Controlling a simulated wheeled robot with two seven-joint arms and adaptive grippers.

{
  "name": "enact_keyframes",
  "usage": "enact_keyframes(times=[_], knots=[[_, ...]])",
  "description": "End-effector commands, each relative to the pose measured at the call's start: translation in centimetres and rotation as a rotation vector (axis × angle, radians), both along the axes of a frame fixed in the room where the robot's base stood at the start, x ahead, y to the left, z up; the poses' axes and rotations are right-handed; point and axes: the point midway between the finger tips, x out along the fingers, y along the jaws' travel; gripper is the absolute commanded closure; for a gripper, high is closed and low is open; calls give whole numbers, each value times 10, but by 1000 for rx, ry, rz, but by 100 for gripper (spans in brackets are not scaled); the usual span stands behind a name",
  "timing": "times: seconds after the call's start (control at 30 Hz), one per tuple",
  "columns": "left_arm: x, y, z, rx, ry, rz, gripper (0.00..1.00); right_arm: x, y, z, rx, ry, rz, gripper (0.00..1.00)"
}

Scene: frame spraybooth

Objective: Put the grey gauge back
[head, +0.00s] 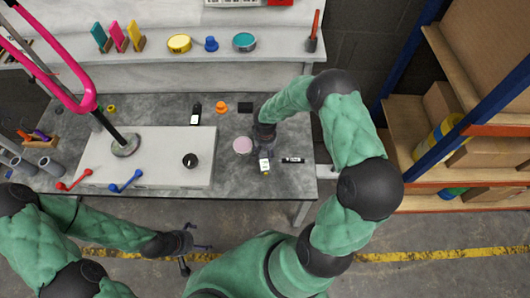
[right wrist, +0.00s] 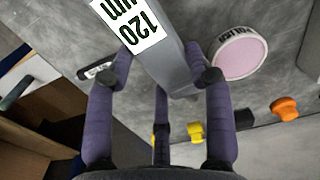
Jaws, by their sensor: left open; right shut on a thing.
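The grey gauge (right wrist: 172,62) is a grey block with a white label reading "120 um" in the right wrist view. My right gripper (right wrist: 165,75) is shut on it, with its purple-grey fingers on either side. In the head view my right gripper (head: 265,145) is over the right part of the bench, and the gauge's white label (head: 264,166) shows just below it. I cannot tell whether the gauge touches the bench. My left gripper (head: 190,247) is open and empty, in front of the bench over the floor.
A pink disc (head: 242,145) and a black marker-like piece (head: 293,160) lie close on either side of the gauge. An orange knob (head: 221,107) and black square (head: 245,108) lie behind. A pale panel (head: 150,175) covers the bench's left middle. Shelving (head: 440,165) stands right.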

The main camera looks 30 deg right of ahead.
Motion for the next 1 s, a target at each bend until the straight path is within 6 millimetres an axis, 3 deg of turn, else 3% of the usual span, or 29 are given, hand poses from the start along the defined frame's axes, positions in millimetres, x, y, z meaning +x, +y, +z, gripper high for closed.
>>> enact_keyframes(times=[0.37, 1.0], knots=[[0, 0, -7, 0, 1, 0, 4, 0, 0, -4, 1, 0, 1, 85], [0, 0, -54, 0, 1, 0, 4, 0, 0, -56, 1, 1, 0, 85]])
